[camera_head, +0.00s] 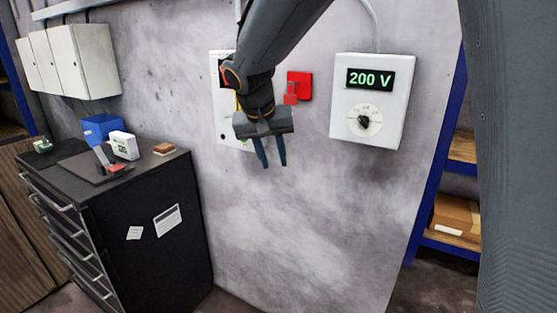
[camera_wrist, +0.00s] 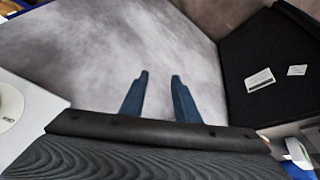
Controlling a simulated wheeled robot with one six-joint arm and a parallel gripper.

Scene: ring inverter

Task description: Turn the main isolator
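A red wall switch box (camera_head: 300,80) with a red block-shaped part on its front is on the grey wall, just right of my arm; no label on it is readable. My gripper (camera_head: 272,165) hangs in front of the wall, below and left of the red box, fingers pointing down. In the wrist view its two blue fingers (camera_wrist: 157,75) are apart with nothing between them. A white wall panel (camera_head: 224,125) is mostly hidden behind my gripper and forearm, so its controls cannot be made out. The red box is not seen in the wrist view.
Right on the wall, a white box (camera_head: 396,105) reads "200 V" above a black knob (camera_head: 364,121) on a dial. A black drawer cabinet (camera_head: 155,235) stands left, with small items on top. Blue shelving (camera_head: 436,185) is at right. The wall below my gripper is bare.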

